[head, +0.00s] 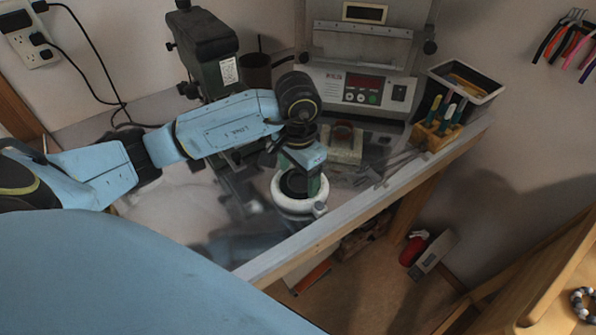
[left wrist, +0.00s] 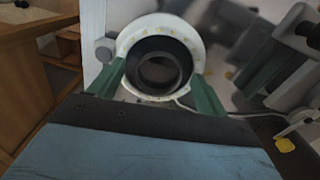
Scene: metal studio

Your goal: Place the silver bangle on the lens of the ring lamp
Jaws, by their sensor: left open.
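The ring lamp (head: 292,204) stands near the front edge of the metal-topped bench, a white ring around a dark round centre. In the left wrist view the lamp's white ring (left wrist: 198,44) faces the camera around a black inner rim and a grey middle. My left gripper (head: 309,182) is over the lamp, partly hiding it. In the left wrist view my left gripper (left wrist: 156,92) has its green fingers wide apart, one on each side of the lamp, with nothing seen held. I cannot make out a silver bangle in either view. My right gripper is not in view.
A dark green machine (head: 207,50) and a grey unit with a red display (head: 362,85) stand behind the lamp. A wooden tool block (head: 434,135) and a black bin (head: 467,88) are at right. A beaded bracelet (head: 583,303) lies on the separate wooden surface.

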